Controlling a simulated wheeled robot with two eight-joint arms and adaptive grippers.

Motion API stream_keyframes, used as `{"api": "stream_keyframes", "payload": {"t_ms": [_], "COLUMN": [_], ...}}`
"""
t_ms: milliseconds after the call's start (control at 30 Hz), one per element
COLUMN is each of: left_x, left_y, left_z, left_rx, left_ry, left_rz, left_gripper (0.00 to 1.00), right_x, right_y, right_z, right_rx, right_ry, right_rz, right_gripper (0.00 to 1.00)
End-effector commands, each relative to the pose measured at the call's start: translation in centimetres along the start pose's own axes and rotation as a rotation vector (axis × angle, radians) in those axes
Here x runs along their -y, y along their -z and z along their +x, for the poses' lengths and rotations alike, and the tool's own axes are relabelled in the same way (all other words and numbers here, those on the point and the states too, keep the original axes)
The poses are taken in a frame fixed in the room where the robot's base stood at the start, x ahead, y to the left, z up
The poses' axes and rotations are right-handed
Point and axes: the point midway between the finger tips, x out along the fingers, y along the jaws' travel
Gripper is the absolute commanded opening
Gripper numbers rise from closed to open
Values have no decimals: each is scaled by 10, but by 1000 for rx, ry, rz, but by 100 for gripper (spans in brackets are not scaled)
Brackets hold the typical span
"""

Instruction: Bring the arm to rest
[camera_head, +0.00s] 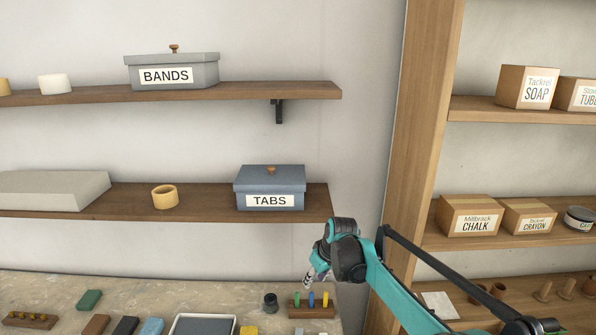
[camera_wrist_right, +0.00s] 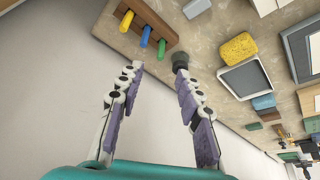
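My right arm (camera_head: 385,285) comes in from the lower right of the head view. Its gripper (camera_head: 308,281) hangs above the far right end of the bench, just over a wooden block with green, blue and yellow pegs (camera_head: 311,310). In the wrist view the right gripper (camera_wrist_right: 158,72) is open, with its two purple-padded fingers apart and nothing between them. The peg block (camera_wrist_right: 156,19) shows beyond the left fingertip. A small dark cylinder (camera_wrist_right: 180,62) appears at the right fingertip; I cannot tell how far below it is. My left gripper is not in view.
Shelves above the bench carry a grey BANDS box (camera_head: 170,73) and a blue TABS box (camera_head: 270,188). A tray (camera_wrist_right: 246,78) and yellow sponge (camera_wrist_right: 238,47) lie on the bench.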

Motion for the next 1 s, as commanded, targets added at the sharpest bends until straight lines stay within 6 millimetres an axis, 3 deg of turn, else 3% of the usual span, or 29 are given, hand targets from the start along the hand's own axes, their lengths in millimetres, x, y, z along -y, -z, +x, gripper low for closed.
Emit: {"api": "stream_keyframes", "payload": {"t_ms": [33, 200, 433, 700, 833, 1000], "left_x": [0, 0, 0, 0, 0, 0], "left_y": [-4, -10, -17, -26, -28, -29], "left_z": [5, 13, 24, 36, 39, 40], "left_rx": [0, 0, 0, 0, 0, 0], "left_ry": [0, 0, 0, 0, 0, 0], "left_rz": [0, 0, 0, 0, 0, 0], "left_gripper": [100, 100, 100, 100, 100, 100], "right_x": [2, 12, 36, 67, 77, 81], "right_y": [-18, -79, -177, -293, -329, -349], "right_z": [-18, -70, -110, -110, -100, -93], "right_rx": [-8, -42, -97, -167, -193, -207], "right_ry": [-18, -78, -154, -231, -253, -266], "right_rz": [30, 135, 275, 423, 469, 496], "right_gripper": [36, 36, 36, 36, 36, 36]}}
